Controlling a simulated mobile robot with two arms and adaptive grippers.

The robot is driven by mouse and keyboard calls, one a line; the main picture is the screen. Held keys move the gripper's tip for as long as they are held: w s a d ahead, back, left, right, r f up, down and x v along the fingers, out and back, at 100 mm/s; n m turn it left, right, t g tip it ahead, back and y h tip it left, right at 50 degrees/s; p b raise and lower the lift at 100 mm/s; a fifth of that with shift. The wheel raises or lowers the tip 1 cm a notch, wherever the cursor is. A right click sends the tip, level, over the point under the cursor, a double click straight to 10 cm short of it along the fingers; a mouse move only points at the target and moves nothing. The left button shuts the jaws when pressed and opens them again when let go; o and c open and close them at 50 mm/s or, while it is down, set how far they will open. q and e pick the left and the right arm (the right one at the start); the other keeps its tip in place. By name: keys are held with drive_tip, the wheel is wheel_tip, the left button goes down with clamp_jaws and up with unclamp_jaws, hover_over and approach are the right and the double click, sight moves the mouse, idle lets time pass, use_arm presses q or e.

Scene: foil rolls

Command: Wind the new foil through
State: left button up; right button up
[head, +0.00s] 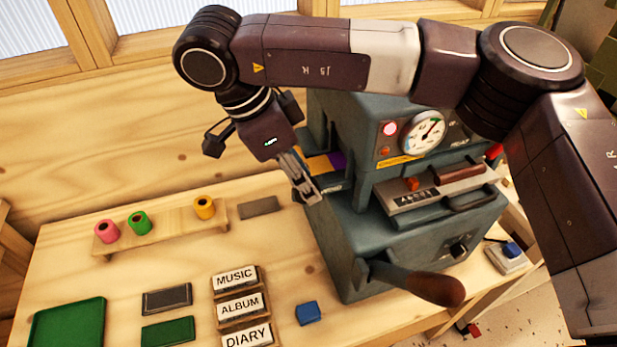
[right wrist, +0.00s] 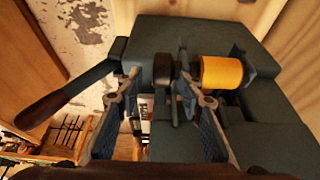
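The foil press (head: 345,240) is a large grey-blue machine with a dial on its front. My right gripper (head: 311,194) is at the left side of the press, pointing down beside it. In the right wrist view, my right gripper (right wrist: 158,76) has its fingers spread apart, with a dark round knob (right wrist: 163,69) between them; whether they touch it is unclear. A yellow-orange roll (right wrist: 222,72) sits on the press to the right of the fingers. In the head view, a purple patch (head: 338,160) shows beside the gripper. My left gripper is out of view.
A wooden rack (head: 165,236) holds a pink roll (head: 107,231), a green roll (head: 139,223) and a yellow roll (head: 204,207). A green tray (head: 68,325), word blocks (head: 240,305) and a blue block (head: 308,313) lie on the table. A press lever (head: 425,285) sticks out in front.

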sight(313, 180)
drive_tip(key=shift+x, duration=1)
drive_tip(key=shift+w+d+f, duration=0.1)
drive_tip(key=shift+w+f, duration=0.1)
drive_tip(key=shift+f, duration=0.05)
drive_tip(key=shift+s, duration=0.1)
clamp_jaws()
drive_tip(key=y+b, duration=0.1)
drive_tip(key=b, duration=0.1)
drive_tip(key=g+y+b, duration=0.1)
drive_tip(key=y+b, duration=0.3)
drive_tip(key=shift+d+f+g+b, duration=0.25)
drive_tip(key=shift+f+g+b, duration=0.05)
drive_tip(key=shift+f+b, duration=0.1)
drive_tip(key=shift+r+g+y+b, duration=0.25)
drive_tip(key=shift+g+y+b, duration=0.05)
drive_tip(key=shift+y+b, duration=0.7)
